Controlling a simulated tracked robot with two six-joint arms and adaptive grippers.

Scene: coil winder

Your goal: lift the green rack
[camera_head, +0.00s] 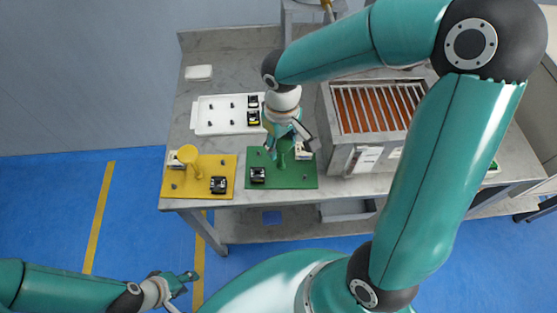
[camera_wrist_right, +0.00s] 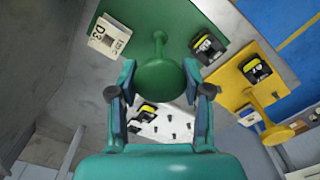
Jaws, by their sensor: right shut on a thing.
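The green rack (camera_head: 303,180) is at the front edge of the grey table in the head view. It carries a black part on its left and a white labelled block at its upper right. Its upright green handle shows in the wrist view (camera_wrist_right: 160,80), ending in a round knob. My right gripper (camera_head: 291,143) is over the rack, shut on the handle with a finger on each side of the knob. I cannot tell whether the rack touches the table. My left gripper (camera_head: 184,283) is open and empty, low at the left, away from the table.
A yellow rack (camera_head: 203,188) with a similar handle stands close left of the green one. Behind is a white tray (camera_head: 216,124) with small parts. A metal box with orange-brown slats (camera_head: 335,140) stands close right. A small white item (camera_head: 199,72) lies at the back left.

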